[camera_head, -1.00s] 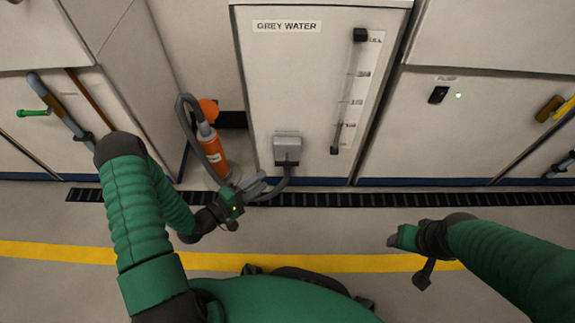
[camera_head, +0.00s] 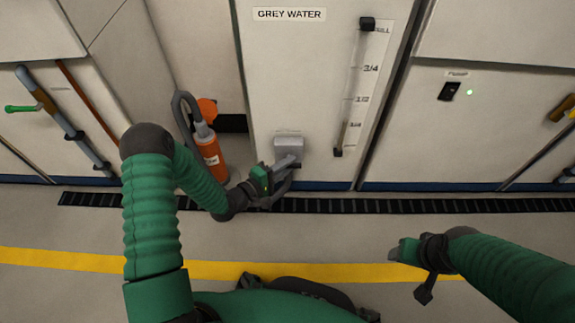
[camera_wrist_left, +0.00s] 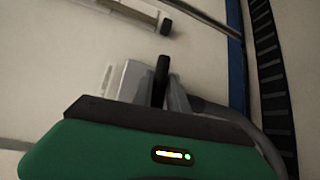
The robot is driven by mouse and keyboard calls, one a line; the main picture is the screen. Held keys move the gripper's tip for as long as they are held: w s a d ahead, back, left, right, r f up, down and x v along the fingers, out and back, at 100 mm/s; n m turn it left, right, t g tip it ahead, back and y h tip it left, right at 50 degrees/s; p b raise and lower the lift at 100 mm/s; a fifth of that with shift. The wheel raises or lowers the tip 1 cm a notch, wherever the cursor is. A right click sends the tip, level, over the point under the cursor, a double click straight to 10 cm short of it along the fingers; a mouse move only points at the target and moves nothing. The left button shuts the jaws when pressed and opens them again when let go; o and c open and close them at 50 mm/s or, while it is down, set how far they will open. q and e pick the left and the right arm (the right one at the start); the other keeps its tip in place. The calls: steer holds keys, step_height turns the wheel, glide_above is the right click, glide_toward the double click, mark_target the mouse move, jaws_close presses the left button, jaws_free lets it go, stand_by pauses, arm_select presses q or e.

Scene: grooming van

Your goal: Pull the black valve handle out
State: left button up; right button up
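The grey valve box (camera_head: 287,147) sits low on the front of the white GREY WATER tank; it also shows in the left wrist view (camera_wrist_left: 133,82). The black valve handle (camera_wrist_left: 160,80) stands out from the box as a short dark bar in the left wrist view. In the head view it is mostly hidden by my left gripper (camera_head: 288,164), whose grey fingers are right at the box front. The fingers overlap the handle's place, but I cannot tell whether they are open or closed around it. My right gripper (camera_head: 396,252) is away over the floor, its finger opening unclear.
A grey hose (camera_wrist_left: 245,122) curves from below the box. An orange cylinder (camera_head: 212,157) stands left of the tank. A level gauge (camera_head: 354,95) is on the tank's right side. A dark floor grate (camera_head: 400,205) runs along the cabinets. The floor in front is clear.

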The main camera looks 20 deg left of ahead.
arm_select(q)
jaws_close()
steer(key=shift+s+f, duration=0.1)
steer(key=shift+s, duration=0.05)
stand_by(0.9)
